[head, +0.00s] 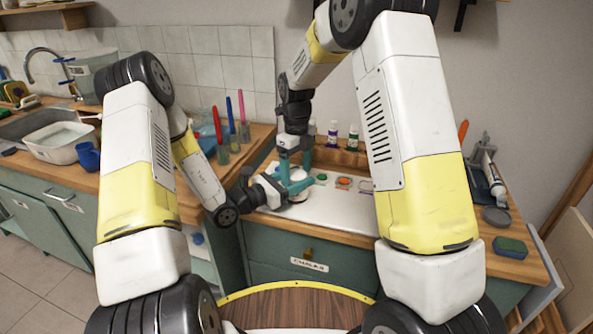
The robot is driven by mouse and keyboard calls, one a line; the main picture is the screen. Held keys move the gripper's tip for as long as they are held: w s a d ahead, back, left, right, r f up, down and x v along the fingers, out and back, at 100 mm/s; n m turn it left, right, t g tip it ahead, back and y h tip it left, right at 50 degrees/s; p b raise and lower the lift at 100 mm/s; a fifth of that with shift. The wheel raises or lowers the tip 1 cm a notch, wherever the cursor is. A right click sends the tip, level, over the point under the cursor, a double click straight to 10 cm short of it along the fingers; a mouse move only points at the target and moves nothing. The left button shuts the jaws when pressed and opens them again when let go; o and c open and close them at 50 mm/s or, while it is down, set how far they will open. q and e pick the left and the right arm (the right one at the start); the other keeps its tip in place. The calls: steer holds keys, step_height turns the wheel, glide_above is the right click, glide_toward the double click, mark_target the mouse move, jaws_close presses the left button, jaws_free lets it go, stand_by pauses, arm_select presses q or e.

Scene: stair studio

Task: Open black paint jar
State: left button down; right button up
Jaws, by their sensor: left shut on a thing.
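A small jar with a white top (296,175) stands at the left end of the white work surface, mostly hidden by my grippers. Its paint colour does not show; from its place between the jaws I take it as the black paint jar. My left gripper (290,189) comes in low from the left and is shut on it. My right gripper (294,165) points down from above, its teal fingers apart over the jar's top. I cannot tell whether they touch it.
Open paint pots, green (321,179) and orange (344,183), stand just right of the jar. Bottles (333,134) stand behind. Brushes in glass jars (222,153) are at the left. A sponge (510,247) lies at the right, and the white surface (345,212) in front is clear.

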step_height(320, 180, up, 8)
steer(key=shift+f, duration=0.1)
steer(key=shift+c, duration=0.3)
arm_select(q)
steer(key=shift+f, duration=0.1)
arm_select(e)
steer(key=shift+f, duration=3.9)
steer(key=c, duration=1.3)
steer(key=o, duration=1.4)
steer(key=shift+c, duration=0.2)
steer(key=shift+r, duration=0.15)
